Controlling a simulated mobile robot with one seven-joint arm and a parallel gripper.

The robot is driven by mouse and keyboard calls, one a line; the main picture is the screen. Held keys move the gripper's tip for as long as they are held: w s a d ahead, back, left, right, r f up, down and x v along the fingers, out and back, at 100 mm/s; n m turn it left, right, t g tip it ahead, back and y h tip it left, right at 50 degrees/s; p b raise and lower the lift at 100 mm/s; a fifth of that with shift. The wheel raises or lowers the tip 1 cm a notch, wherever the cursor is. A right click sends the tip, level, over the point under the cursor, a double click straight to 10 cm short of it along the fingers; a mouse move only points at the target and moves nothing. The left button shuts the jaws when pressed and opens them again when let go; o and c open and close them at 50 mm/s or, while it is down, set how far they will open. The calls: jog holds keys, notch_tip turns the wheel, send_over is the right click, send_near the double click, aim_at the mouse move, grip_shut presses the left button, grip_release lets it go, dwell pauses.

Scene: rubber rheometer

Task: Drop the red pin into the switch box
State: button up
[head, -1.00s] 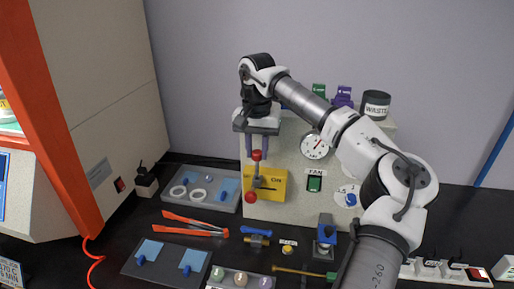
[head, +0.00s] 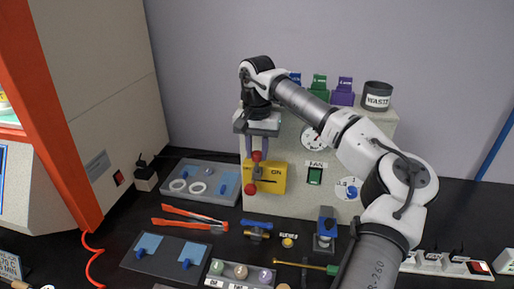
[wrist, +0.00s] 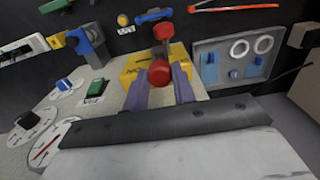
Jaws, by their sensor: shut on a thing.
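The yellow switch box (head: 275,178), marked ON, stands at the front of the pale console. My gripper (head: 255,153) is above it, fingers pointing down. Its purple fingers are shut on the red pin (head: 257,156) by its round red head. In the wrist view the pin head (wrist: 159,72) sits between the fingertips, over the yellow box (wrist: 128,68). A second red knob (head: 250,188) is at the box's front and shows beyond the pin (wrist: 163,32). The pin's lower end is hard to make out, so I cannot tell whether it is inside the box.
Orange tongs (head: 190,220), a blue-handled brass part (head: 257,231) and a blue-topped stand (head: 325,230) lie in front. A FAN switch (head: 315,176) and WASTE cup (head: 377,96) are to the right.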

jog(key=shift+f+b, duration=0.75)
jog(key=shift+f, duration=0.95)
jog(key=o, duration=1.1)
jog(key=shift+c, duration=0.2)
jog(key=shift+r, duration=0.1)
jog(key=shift+r+p, duration=1.6)
jog(key=shift+r, duration=0.8)
jog(key=shift+s+f, duration=0.1)
